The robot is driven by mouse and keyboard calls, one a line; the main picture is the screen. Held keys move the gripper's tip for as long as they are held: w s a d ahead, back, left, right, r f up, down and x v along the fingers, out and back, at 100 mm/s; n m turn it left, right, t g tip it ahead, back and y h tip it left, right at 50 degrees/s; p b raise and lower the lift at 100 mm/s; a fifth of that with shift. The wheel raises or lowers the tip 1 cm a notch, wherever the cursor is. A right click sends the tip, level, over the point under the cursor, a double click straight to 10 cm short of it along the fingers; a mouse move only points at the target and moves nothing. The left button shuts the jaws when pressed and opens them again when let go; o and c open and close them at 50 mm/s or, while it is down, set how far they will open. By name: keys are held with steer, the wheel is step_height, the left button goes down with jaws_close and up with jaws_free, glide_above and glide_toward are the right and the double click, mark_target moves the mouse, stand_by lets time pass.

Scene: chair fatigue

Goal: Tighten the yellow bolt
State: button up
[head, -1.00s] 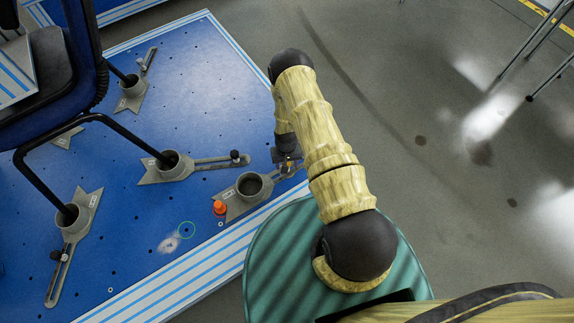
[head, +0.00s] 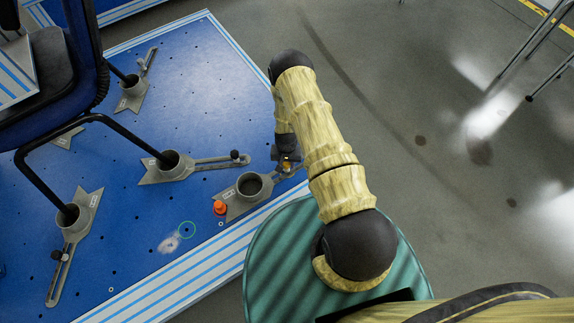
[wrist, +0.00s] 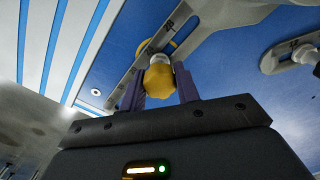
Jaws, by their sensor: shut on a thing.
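The yellow bolt (wrist: 158,80) has a rounded yellow head and sits between the two fingers of my gripper (wrist: 160,92) in the wrist view. The fingers are shut on it from both sides. The bolt stands on the slotted arm (wrist: 180,17) of a grey clamp fixture on the blue plate. In the head view, my gripper (head: 285,157) is at the plate's right edge, over the end of that fixture's arm. Only a small yellow patch shows there, and my arm hides part of the gripper.
The fixture's round cup (head: 249,186) is empty. An orange-red knob (head: 219,208) stands beside it. A chair (head: 130,134) has legs in other fixtures on the blue plate (head: 130,225). Grey floor (head: 440,110) to the right is largely open.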

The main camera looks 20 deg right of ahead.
steer(key=m, duration=0.4)
steer(key=o, duration=1)
steer(key=shift+r, duration=0.1)
step_height(320, 180, up, 17)
steer(key=p, duration=0.6)
steer(key=shift+r, duration=0.1)
